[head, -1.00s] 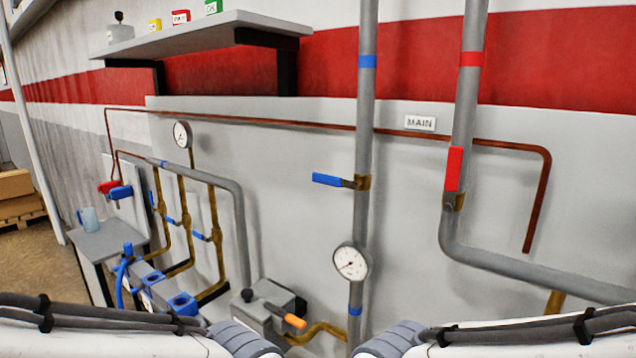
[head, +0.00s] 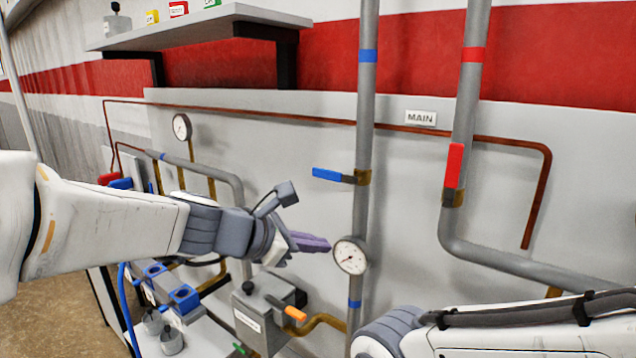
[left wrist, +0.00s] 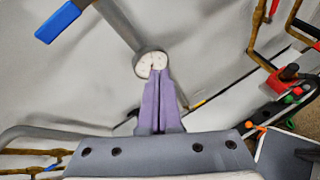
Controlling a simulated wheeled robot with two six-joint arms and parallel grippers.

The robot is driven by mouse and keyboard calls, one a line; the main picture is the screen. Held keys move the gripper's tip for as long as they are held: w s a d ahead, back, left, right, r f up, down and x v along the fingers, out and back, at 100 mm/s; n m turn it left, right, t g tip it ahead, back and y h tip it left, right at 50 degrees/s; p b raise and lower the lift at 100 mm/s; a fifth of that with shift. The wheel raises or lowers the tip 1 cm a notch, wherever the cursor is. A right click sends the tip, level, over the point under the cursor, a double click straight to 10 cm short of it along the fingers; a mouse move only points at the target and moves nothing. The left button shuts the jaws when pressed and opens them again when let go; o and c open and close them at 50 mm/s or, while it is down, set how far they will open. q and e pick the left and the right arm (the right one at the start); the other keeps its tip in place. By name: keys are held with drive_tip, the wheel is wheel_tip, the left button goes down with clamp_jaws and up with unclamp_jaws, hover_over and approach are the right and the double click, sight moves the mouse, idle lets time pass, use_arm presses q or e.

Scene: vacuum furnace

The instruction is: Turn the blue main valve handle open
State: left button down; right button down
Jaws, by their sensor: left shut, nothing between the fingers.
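The blue main valve handle (head: 327,175) sticks out to the left, sideways, from a brass valve body (head: 362,177) on the upright grey pipe with blue bands. It also shows at the upper left of the left wrist view (left wrist: 58,22). My left gripper (head: 328,243) is below the handle, apart from it, and in front of the wall just left of the round gauge. Its purple fingers (left wrist: 157,80) are together and empty, pointing towards the gauge in the left wrist view. My right arm shows at the lower right, but its gripper is out of view.
The white gauge (head: 350,256) sits on the pipe below the handle. A red handle (head: 454,166) stands upright on the pipe to the right. A grey pump with an orange handle (head: 295,314) is below. The MAIN sign (head: 421,118) is on the wall.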

sight(334, 176)
use_arm(q)
drive_tip(key=w+a+r+n+t, duration=0.3)
drive_tip(key=w+a+r+n, duration=0.1)
drive_tip(key=w+a+n, duration=0.1)
drive_tip(key=shift+w+a+r+n+y, duration=0.15)
drive_tip(key=shift+w+r+n+y, duration=0.25)
drive_tip(key=shift+n, duration=0.5)
drive_tip(key=shift+w, duration=0.15)
drive_tip(key=w+d+p, duration=0.5)
drive_tip(key=w, duration=0.2)
drive_tip(key=shift+w+d+r, duration=0.25)
drive_tip(key=shift+d+r, duration=0.05)
drive_tip(key=shift+r, duration=0.05)
drive_tip(key=shift+r+m+b, duration=0.2)
drive_tip(key=shift+m+b, duration=0.1)
drive_tip(key=shift+b, duration=0.1)
